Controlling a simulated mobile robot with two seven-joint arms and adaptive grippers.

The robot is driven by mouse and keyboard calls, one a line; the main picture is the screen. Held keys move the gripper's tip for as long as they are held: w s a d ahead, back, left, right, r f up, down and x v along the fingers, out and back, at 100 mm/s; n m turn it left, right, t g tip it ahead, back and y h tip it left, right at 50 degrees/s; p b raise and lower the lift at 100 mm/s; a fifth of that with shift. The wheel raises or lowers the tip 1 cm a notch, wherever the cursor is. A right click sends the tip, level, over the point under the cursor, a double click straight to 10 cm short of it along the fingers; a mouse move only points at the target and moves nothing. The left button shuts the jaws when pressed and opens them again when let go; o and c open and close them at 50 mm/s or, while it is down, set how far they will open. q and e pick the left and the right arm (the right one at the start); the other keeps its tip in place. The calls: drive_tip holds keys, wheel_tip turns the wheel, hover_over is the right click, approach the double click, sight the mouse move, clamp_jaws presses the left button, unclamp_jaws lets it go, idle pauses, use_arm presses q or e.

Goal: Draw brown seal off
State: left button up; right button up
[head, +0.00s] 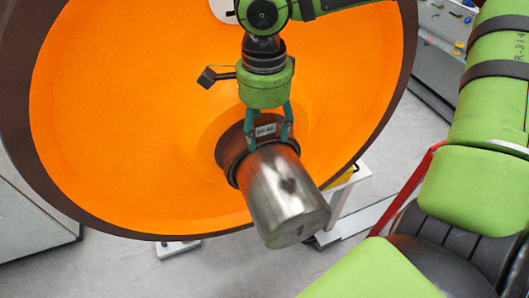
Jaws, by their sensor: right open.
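The brown seal (231,147) is a dark ring around the base of a shiny steel axle end (287,196), against the middle of the orange wheel face (110,120). A small white label, which seems to read SEAL, sits at its top. My right gripper (267,138) comes down from above. Its two teal fingers are apart, one on each side of the label, with the tips at the upper edge of the seal. I cannot tell whether they touch it. The lower right side of the seal is hidden behind the axle end. My left gripper is not in view.
The wheel's dark brown rim (40,165) curves around the work area. The axle end sticks out toward me and down to the right. A white stand (340,205) and a red bar (405,190) are at the right. Grey floor is open below.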

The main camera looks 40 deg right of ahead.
sight(288, 184)
clamp_jaws()
drive_tip(key=shift+s, duration=0.15)
drive_tip(key=shift+s+a+f+b, duration=0.1)
drive_tip(key=shift+s+a+b, duration=0.1)
drive_tip(key=shift+s+b, duration=0.4)
drive_tip(key=shift+s+a+b, duration=0.2)
drive_tip(key=shift+s, duration=0.7)
drive_tip(key=shift+s+a+b, duration=0.2)
drive_tip(key=shift+s, duration=0.65)
drive_tip(key=shift+s, duration=0.1)
drive_tip(key=shift+s, duration=0.25)
drive_tip(key=shift+s+a+b, duration=0.3)
drive_tip(key=shift+s+b, duration=0.1)
drive_tip(key=shift+s, duration=0.65)
drive_tip(key=shift+s+a+b, duration=0.25)
drive_tip(key=shift+s+b, duration=0.1)
drive_tip(key=shift+s, duration=0.7)
